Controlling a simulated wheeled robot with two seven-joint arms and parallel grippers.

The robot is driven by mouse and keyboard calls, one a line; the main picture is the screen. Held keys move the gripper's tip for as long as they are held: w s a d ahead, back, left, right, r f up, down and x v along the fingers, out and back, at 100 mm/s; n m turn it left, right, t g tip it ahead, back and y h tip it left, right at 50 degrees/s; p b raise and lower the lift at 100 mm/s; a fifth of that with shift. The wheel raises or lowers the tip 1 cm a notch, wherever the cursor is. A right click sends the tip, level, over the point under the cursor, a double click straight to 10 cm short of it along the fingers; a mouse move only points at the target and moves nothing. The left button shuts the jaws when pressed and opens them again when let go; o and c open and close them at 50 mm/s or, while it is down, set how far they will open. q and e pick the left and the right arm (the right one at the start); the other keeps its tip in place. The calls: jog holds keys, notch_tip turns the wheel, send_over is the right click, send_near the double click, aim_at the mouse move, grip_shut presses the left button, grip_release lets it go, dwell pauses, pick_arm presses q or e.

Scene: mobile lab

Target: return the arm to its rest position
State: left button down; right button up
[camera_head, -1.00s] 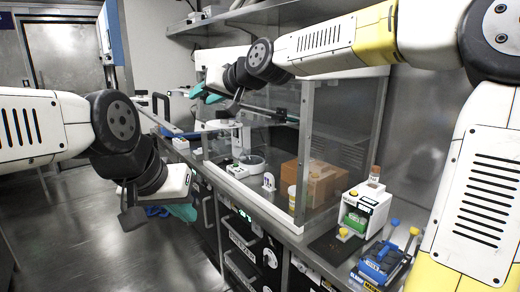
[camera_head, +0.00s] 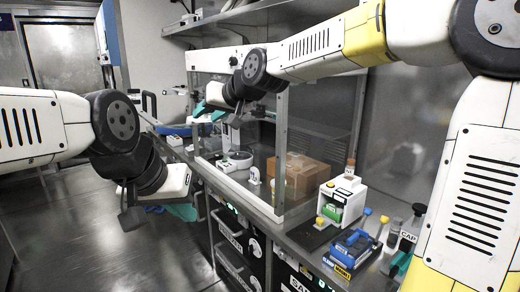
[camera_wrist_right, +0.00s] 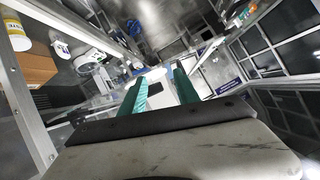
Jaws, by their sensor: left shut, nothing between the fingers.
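My left arm comes in from the left edge in the head view. Its gripper (camera_head: 180,211) hangs low over the open floor, with teal fingers shut and nothing between them. My right arm reaches across the upper part of the head view. Its gripper (camera_head: 201,110) appears in front of the clear-walled enclosure, largely seen from the side. In the right wrist view the two teal fingers of the right gripper (camera_wrist_right: 158,92) stand apart with no object between them.
The metal-framed clear enclosure (camera_head: 281,150) stands on the counter, with a cardboard box (camera_head: 300,172) visible through it. A white device (camera_head: 342,199) and a blue rack (camera_head: 353,248) sit at the counter's near part. The floor (camera_head: 105,235) at left is clear.

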jog(key=s+d+f+g+h, duration=0.1)
jog(key=s+d+f+h, duration=0.5)
jog(key=d+f, duration=0.4)
jog(key=s+d+f+m+g, duration=0.1)
jog(key=s+d+m, duration=0.1)
jog(key=s+d, duration=0.7)
jog(key=s+d+f+m, duration=0.2)
jog(key=s+d, duration=0.6)
jog(key=s, duration=0.1)
jog(key=shift+s+d+f+g, duration=0.3)
jog(key=shift+d+g, duration=0.1)
